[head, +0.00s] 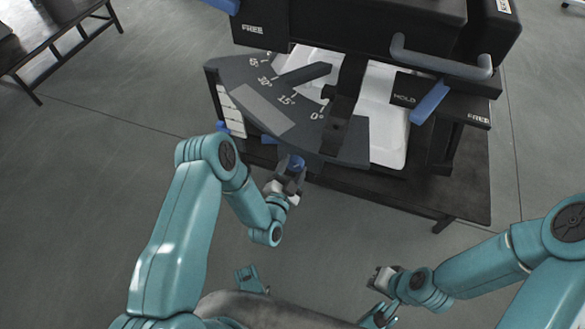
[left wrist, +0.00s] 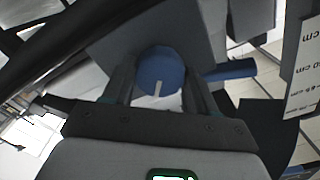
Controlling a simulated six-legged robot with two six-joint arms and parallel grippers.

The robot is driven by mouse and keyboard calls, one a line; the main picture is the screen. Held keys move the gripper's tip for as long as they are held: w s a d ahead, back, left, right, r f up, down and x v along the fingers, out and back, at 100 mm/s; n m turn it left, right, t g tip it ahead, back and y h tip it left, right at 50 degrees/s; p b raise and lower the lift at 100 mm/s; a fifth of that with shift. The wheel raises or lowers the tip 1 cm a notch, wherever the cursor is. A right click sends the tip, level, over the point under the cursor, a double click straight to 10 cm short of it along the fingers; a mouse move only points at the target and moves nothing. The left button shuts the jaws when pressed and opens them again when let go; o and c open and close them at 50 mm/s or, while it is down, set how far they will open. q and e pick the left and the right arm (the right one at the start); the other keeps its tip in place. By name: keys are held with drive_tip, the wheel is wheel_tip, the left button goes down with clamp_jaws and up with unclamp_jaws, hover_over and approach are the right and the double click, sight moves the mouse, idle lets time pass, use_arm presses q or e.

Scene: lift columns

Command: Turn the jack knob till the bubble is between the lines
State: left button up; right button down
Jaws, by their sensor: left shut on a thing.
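The blue jack knob (left wrist: 158,68) has a pale line on its face, which points down in the left wrist view. It also shows in the head view (head: 296,161), at the near edge of the dark angle plate. My left gripper (head: 289,174) is shut on the knob; in the left wrist view a finger stands on each side of it. The dark plate (head: 225,78) carries a scale with 45, 30, 15 and 0 marks and a paler rectangle (head: 262,108). I cannot make out a bubble or its lines. My right gripper (head: 380,279) is low right, away from the plate, its opening unclear.
The device stands on a dark table (head: 440,205). A grey handle (head: 440,62) and a blue lever (head: 430,102) beside a HOLD label are at its right. A dark bench (head: 50,40) is at the far left. The floor in front is clear.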

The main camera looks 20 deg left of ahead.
use_arm(q)
drive_tip(key=shift+m, duration=0.9)
drive_tip(key=o, duration=1.1)
drive_tip(key=shift+c, duration=0.2)
drive_tip(key=shift+s, duration=0.1)
